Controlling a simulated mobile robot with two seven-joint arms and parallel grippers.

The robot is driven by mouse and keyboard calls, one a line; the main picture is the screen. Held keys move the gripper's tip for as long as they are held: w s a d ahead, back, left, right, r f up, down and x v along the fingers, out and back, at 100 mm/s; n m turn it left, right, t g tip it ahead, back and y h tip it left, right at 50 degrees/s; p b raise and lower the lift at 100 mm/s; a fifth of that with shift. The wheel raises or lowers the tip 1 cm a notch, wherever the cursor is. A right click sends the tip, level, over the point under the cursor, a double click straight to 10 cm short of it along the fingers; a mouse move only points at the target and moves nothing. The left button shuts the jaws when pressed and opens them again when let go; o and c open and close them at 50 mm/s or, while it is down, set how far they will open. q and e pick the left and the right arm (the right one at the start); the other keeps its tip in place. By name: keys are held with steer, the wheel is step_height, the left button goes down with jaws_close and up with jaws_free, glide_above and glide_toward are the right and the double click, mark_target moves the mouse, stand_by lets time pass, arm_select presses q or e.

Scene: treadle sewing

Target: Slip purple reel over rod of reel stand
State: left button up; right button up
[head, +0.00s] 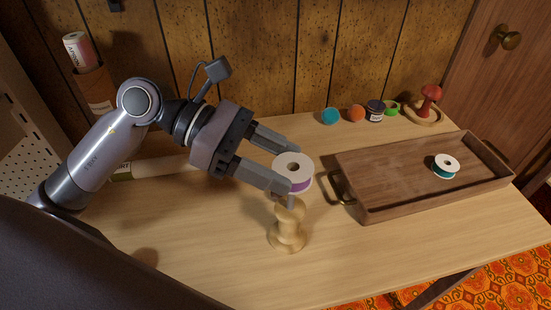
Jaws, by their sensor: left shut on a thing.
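The purple reel (301,185), with white flanges and a dark centre hole, is between the fingers of my left gripper (293,169), which is shut on it. The arm reaches in from the left. A pale turned-wood stand (287,236), which looks like the reel stand, stands upright on the table just below and in front of the reel. A short thin grey piece shows at its top, close under the near fingertip; I cannot tell whether it is the rod. The reel appears above and behind the stand top, and I cannot tell if they touch. My right gripper is not in view.
A wooden tray (365,213) with brass handles stands at the right, holding a teal reel (446,168). The front table is clear.

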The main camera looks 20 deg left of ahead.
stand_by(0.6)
arm_select(q)
steer(key=shift+b, duration=0.5)
stand_by(0.6)
steer(key=shift+f+b, duration=1.4)
steer(key=shift+b, duration=0.05)
steer(key=o, duration=1.1)
